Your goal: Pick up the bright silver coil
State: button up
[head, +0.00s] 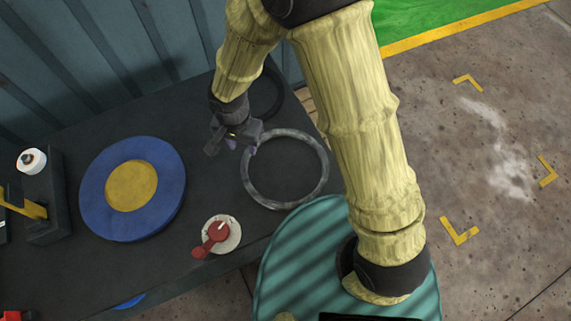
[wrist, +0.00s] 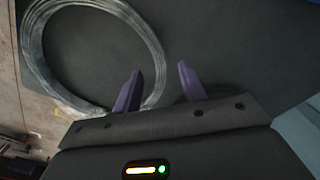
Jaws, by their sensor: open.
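The bright silver coil (head: 248,181) is a grey ring lying flat on the dark tabletop, right of the middle of the table in the head view. In the wrist view the coil (wrist: 33,55) fills the upper left. My gripper (head: 240,146) is at the coil's upper left rim in the head view. In the wrist view my gripper (wrist: 162,85) is open, with its two purple fingers apart. I cannot tell whether the finger touches the coil.
A black ring (head: 272,95) lies behind my gripper, partly hidden. A blue disc with a yellow centre (head: 93,195) and a red-handled switch (head: 219,232) are on the table (head: 60,270). A corrugated wall (head: 100,50) is behind.

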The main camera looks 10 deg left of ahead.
aim_at(247, 155)
jog(key=shift+f, duration=0.1)
jog(key=shift+w+d+f+p, duration=0.1)
jog(key=shift+f+p, duration=0.15)
jog(key=shift+f, duration=1)
jog(key=shift+w+d+f+p, duration=0.1)
jog(key=shift+f+p, duration=0.15)
jog(key=shift+f, duration=1)
grip_shut()
